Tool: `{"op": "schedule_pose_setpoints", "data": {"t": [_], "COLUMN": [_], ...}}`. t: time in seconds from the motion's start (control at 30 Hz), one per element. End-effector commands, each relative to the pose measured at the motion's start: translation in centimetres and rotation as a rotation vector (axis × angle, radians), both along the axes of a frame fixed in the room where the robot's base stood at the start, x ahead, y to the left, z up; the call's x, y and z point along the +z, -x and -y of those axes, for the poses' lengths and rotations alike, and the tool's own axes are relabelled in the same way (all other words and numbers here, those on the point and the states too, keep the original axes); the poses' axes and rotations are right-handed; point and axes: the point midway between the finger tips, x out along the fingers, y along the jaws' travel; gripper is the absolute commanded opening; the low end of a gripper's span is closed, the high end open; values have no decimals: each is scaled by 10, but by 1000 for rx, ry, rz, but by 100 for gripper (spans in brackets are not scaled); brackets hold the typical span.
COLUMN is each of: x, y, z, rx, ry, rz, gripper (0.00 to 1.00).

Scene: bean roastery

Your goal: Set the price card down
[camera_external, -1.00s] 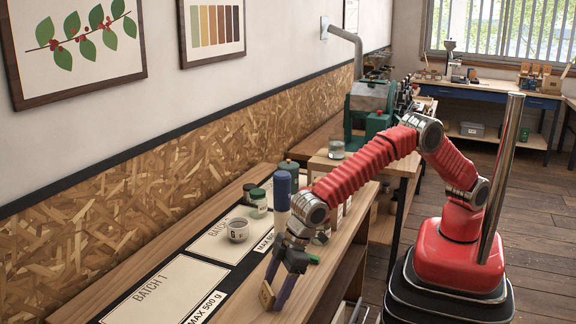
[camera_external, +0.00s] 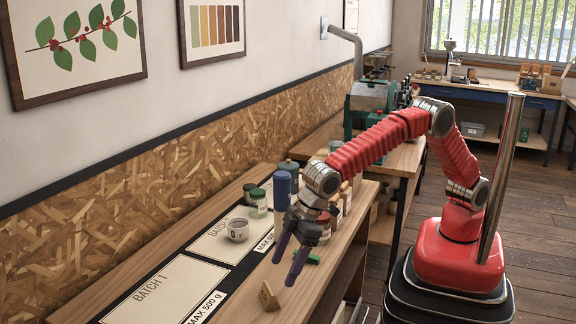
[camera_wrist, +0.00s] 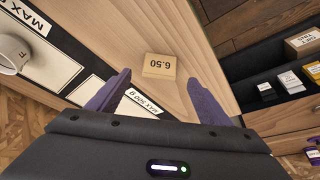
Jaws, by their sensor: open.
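The price card (camera_external: 268,296), a small tan block, stands on the wooden bench top near its front edge. In the wrist view the price card (camera_wrist: 159,66) shows "6.50" and lies beyond the fingertips, between their lines. My gripper (camera_external: 287,268) is open and empty, above and a little behind the card in the outside view. Its two purple fingers (camera_wrist: 160,92) are spread apart in the wrist view, with nothing between them. The card is clear of both fingers.
A green object (camera_external: 313,260) lies on the bench beside my gripper. Shelves (camera_wrist: 262,75) with labelled boxes lie below the bench edge.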

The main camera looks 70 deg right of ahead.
Motion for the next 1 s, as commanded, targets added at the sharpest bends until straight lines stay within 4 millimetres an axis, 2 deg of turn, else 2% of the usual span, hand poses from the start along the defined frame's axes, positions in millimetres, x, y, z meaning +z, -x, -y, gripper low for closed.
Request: {"op": "schedule_pose_setpoints", "data": {"t": [0.1, 0.3, 1.0], "x": [18, 34, 36], "y": [5, 10, 11], "z": [5, 10, 11], "rx": [0, 0, 0], "ry": [-1, 1, 1], "rz": [1, -1, -1], "gripper": [72, 72, 72]}}
